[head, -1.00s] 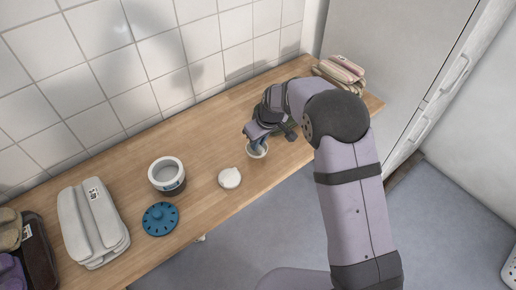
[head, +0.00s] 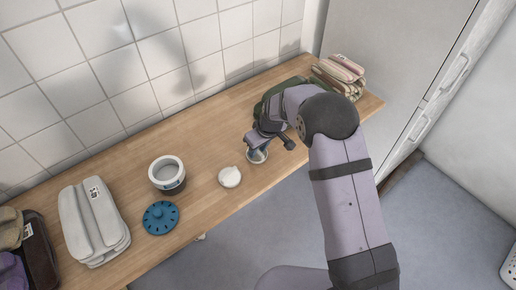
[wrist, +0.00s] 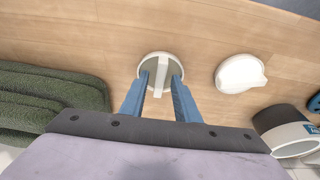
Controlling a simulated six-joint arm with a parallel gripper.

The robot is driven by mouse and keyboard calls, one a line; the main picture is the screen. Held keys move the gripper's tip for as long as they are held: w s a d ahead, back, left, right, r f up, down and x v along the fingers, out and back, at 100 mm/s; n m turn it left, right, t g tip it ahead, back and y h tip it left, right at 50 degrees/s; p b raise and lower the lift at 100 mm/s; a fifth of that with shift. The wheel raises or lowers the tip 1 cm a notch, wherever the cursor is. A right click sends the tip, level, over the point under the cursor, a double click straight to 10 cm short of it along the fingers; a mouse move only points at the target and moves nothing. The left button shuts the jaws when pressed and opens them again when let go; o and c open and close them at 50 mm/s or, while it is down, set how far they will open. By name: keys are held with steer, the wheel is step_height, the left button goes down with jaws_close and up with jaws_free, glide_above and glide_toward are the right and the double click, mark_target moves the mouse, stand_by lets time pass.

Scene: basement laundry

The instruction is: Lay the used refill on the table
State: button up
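A small round white holder (head: 252,163) stands near the table's front edge. In the wrist view the white rim of the holder (wrist: 145,59) surrounds a grey-green inside, crossed by a pale bar (wrist: 161,75) that may be the refill's grip. My gripper (wrist: 160,78) points down into the holder with one blue finger on each side of the bar. Gaps show between the fingers and the bar, so it is open. The gripper (head: 259,154) partly hides the holder in the head view. A white lid (head: 230,177) lies beside the holder; it also shows in the wrist view (wrist: 240,73).
A white and dark jar (head: 167,187) stands open left of the lid, with a blue disc-shaped lid (head: 160,217) in front. Folded grey towels (head: 92,225) lie further left, beige cloths (head: 340,75) at the far right. Dark green folded cloth (wrist: 50,97) lies close to my gripper.

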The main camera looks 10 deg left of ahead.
stand_by(0.3)
steer(key=shift+r, duration=0.25)
steer(key=b+v, duration=0.1)
steer(key=v, duration=1.1)
steer(key=shift+f, duration=0.1)
steer(key=s+d+f+m+g+h, duration=0.1)
steer(key=s+d+m, duration=0.3)
steer(key=s+d, duration=0.6)
steer(key=s+d+f+m+g+h, duration=0.1)
steer(key=s+d+m, duration=0.4)
steer(key=s+d, duration=0.5)
steer(key=s, duration=0.6)
steer(key=shift+d, duration=0.15)
steer(key=shift+r, duration=0.1)
step_height(320, 180, up, 6)
steer(key=p, duration=0.6)
